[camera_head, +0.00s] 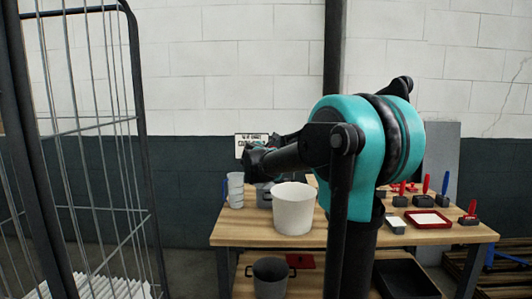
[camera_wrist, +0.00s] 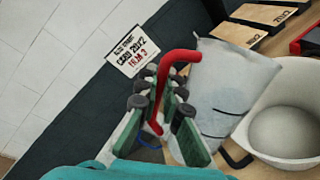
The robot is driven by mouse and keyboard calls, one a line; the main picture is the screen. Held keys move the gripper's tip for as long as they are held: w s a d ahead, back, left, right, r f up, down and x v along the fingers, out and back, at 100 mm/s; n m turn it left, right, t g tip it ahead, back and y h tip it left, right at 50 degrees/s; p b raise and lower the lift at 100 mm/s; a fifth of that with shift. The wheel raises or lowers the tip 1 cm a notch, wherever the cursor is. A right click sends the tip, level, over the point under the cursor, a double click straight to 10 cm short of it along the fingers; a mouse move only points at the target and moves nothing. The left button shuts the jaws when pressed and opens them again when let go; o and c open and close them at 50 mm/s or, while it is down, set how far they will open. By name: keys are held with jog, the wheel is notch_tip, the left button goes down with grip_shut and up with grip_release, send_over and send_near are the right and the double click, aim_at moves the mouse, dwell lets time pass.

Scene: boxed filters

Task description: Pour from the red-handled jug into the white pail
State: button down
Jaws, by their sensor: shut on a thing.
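In the wrist view, my gripper (camera_wrist: 160,108) has its green fingers closed around the red handle of a pale grey jug (camera_wrist: 228,85). The jug is beside the fingers, to their right. The white pail (camera_wrist: 270,120) is right of the jug in that view, with a pale, rounded inside showing. In the head view, the pail (camera_head: 294,209) stands upright on the wooden table. My arm reaches left behind it, and my gripper's fingers are too small and dark there to make out. A grey vessel (camera_head: 264,196) is partly hidden behind the pail; I cannot tell if it is the jug.
Red- and blue-handled tools and a red tray (camera_head: 427,219) are on the right. A dark pot (camera_head: 270,279) is on the lower shelf. A wire cage (camera_head: 95,160) stands at the left.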

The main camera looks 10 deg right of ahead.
jog(key=shift+s+d+f+m+y, duration=0.1)
jog(key=shift+d+f+m+y, duration=0.1)
jog(key=shift+d+m, duration=0.25)
jog(key=shift+s+d+f+m+y, duration=0.1)
jog(key=shift+d+f+m+y, duration=0.1)
jog(key=shift+d+m, duration=0.2)
dwell(2.0)
jog(key=shift+s+d+f+m+y, duration=0.25)
jog(key=shift+d+f+m+y, duration=0.05)
jog(key=shift+d+f+m, duration=0.6)
dwell(1.9)
jog(key=shift+s+d+m, duration=0.15)
jog(key=shift+d+m, duration=0.4)
dwell(1.1)
